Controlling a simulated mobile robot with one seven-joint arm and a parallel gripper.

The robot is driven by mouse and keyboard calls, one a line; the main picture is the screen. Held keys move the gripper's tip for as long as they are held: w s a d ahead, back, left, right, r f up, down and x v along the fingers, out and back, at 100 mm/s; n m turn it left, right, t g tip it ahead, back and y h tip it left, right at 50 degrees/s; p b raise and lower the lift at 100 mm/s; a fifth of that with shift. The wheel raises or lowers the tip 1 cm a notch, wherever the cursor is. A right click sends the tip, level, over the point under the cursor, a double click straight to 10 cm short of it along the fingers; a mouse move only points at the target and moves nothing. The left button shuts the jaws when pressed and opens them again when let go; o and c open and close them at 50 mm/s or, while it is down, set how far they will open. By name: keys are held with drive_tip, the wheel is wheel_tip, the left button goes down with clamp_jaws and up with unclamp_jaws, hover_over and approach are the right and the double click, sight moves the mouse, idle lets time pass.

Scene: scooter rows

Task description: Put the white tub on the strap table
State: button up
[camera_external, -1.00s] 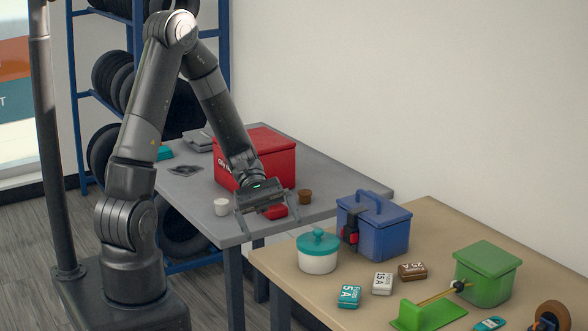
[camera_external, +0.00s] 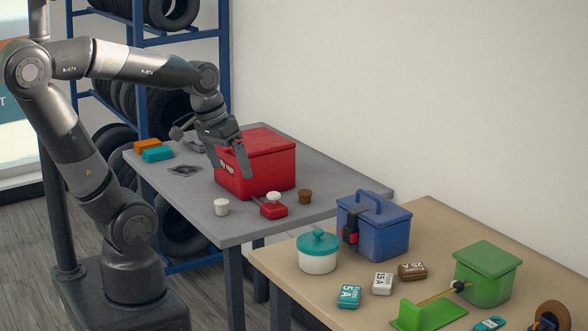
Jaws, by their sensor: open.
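A small white tub (camera_external: 221,207) stands upright near the front edge of the grey table (camera_external: 192,188). A larger white tub with a teal lid (camera_external: 318,261) stands on the tan table (camera_external: 433,214); I cannot tell for certain which tub is meant. My gripper (camera_external: 231,170) is open and empty, pointing down by the left end of the red box (camera_external: 266,165), above and apart from the small tub.
A red block (camera_external: 273,211), a white-topped piece (camera_external: 273,196) and a brown tub (camera_external: 305,196) sit before the red box. Orange (camera_external: 148,144) and teal (camera_external: 157,154) blocks lie at the back left. A green box (camera_external: 486,275) and several labelled packs occupy the tan table; its front left corner is clear.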

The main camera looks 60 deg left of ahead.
drive_tip(key=shift+s+a+r+m+t+y, duration=0.15)
drive_tip(key=shift+s+r+m+t, duration=0.1)
drive_tip(key=shift+r+t, duration=0.25)
drive_tip(key=shift+s+a+r+m+t+y, duration=0.1)
drive_tip(key=shift+s+a+r+m+t, duration=0.15)
drive_tip(key=shift+r, duration=0.5)
drive_tip(key=shift+s+a+r+m+t+y, duration=0.15)
drive_tip(key=shift+s+r+m+t, duration=0.15)
drive_tip(key=shift+r+t, duration=0.25)
